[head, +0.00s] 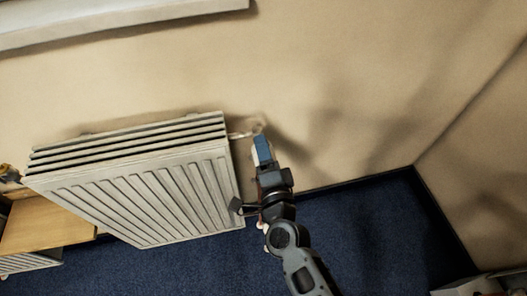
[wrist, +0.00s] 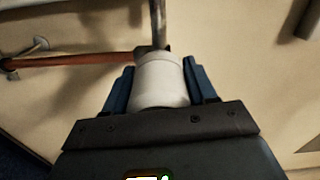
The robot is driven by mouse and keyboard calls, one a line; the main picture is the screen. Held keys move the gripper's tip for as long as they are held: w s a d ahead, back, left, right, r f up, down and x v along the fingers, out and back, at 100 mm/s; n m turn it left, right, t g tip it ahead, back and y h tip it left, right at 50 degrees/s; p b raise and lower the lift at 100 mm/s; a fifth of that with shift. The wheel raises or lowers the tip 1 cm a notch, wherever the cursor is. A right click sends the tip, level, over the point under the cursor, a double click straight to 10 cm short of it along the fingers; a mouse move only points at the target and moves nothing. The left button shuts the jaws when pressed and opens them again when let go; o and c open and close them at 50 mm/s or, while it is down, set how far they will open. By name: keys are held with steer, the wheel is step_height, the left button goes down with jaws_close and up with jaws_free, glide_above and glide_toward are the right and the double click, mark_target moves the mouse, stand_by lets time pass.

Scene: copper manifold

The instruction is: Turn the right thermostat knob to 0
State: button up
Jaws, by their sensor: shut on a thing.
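The thermostat knob (wrist: 160,82) is a white, ribbed cylinder in the middle of the wrist view. My gripper (wrist: 161,88) has a blue finger on each side of it and is shut on it. The knob's number marks cannot be read. In the head view my gripper (head: 263,148) reaches up to the right side of the white radiator (head: 140,192), near its top corner. There the fingers largely hide the knob. A metal pipe (wrist: 159,24) runs up from the knob's far end in the wrist view.
A copper-coloured pipe (wrist: 72,60) runs left from behind the knob, close to the left finger. The beige wall (head: 350,90) is just behind. A wooden surface (head: 45,226) stands left of the radiator. Blue carpet (head: 370,225) is open on the right.

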steer(key=o, duration=1)
steer(key=shift+o, duration=0.2)
steer(key=shift+s, duration=0.1)
steer(key=b+v, duration=0.1)
steer(key=v, duration=0.6)
steer(key=shift+s, duration=0.3)
steer(key=shift+d, duration=0.15)
